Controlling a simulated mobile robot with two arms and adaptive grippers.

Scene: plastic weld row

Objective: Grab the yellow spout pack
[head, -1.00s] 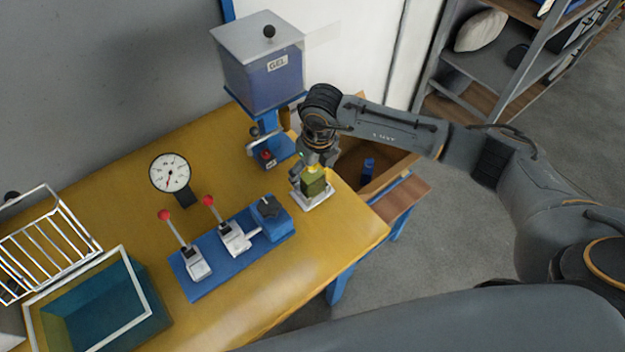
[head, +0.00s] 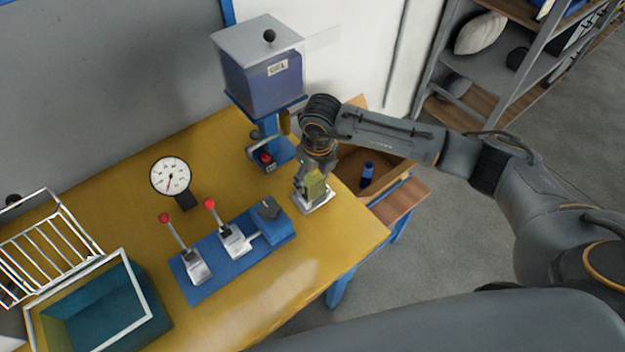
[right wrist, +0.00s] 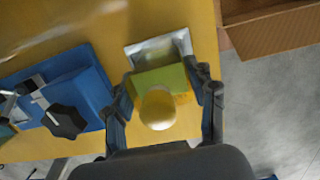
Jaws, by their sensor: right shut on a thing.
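The yellow spout pack (head: 316,187) has an olive-green body and, in the right wrist view, a round yellow cap (right wrist: 158,108). It stands upright at a small white tray (head: 322,205) near the table's right end. Whether its base still touches the tray I cannot tell. My right gripper (head: 310,184) comes down on it from above and is shut on it. In the right wrist view the two fingers (right wrist: 160,76) flank the green body. In the head view the gripper hides the cap and part of the body. My left gripper is not in view.
A blue lever base (head: 205,277) with two red-knobbed levers lies left of the pack. A gel dispenser (head: 262,80) stands behind, with a dial gauge (head: 170,176) to the left. A wooden box (head: 400,168) with a blue bottle (head: 367,173) is at the right.

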